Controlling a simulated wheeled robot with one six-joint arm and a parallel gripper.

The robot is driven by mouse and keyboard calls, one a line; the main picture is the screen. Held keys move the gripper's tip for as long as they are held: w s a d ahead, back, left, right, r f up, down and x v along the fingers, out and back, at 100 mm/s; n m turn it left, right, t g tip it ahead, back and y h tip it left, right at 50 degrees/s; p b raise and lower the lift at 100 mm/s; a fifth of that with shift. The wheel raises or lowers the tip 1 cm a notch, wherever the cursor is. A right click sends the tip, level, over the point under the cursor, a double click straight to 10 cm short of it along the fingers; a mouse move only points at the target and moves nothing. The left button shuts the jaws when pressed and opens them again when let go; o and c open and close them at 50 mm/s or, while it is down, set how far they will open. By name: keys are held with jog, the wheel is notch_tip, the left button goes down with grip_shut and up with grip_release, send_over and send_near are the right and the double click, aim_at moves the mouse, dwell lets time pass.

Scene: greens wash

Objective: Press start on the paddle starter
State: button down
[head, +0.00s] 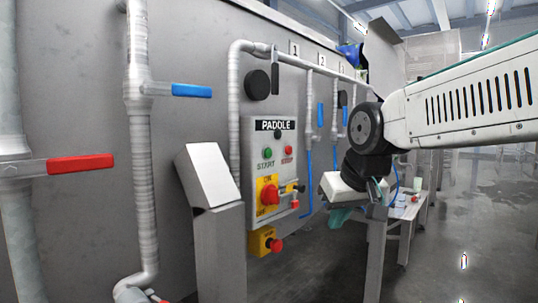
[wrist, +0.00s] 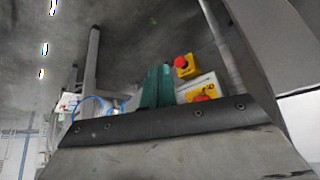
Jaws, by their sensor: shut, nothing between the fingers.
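The paddle starter (head: 248,140) is a light grey panel on the wall in the head view, under a PADDLE label. Its green START button (head: 267,153) sits left of the red STOP button (head: 288,150). A red rotary ON/OFF switch (head: 269,195) on a yellow plate is below them. My gripper (head: 341,216) is right of the panel and lower than START, apart from it, teal fingers pointing down. In the wrist view the fingers (wrist: 158,86) are together and empty, with the yellow-backed red switch (wrist: 201,97) partly hidden; START is not visible there.
A yellow box with a red mushroom button (head: 264,241) hangs below the panel. A slanted metal pedestal (head: 212,180) stands left of it. Pipes with a blue lever (head: 191,90) and red lever (head: 80,164) run along the wall. A table (head: 408,212) stands behind my gripper. Floor at right is open.

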aim_at(268, 153)
jog(key=w+a+r+t+y, duration=0.1)
jog(key=w+a+r+t, duration=0.2)
jog(key=w+r, duration=0.6)
notch_tip(268, 153, up, 2)
jog(key=shift+w+a+r+n+t, duration=0.2)
jog(key=shift+w+n+t, duration=0.1)
jog(key=shift+t, duration=0.5)
jog(key=w+a, duration=0.6)
jog(key=shift+a, duration=0.2)
jog(key=shift+w+a, duration=0.1)
jog(key=shift+w, duration=0.1)
dwell(1.1)
jog(key=shift+w+a, duration=0.15)
jog(key=shift+w+a, duration=0.3)
jog(key=shift+a, duration=0.05)
dwell(0.8)
jog(key=shift+d, duration=0.1)
jog(key=shift+s+d, duration=0.55)
jog(key=shift+s, duration=0.05)
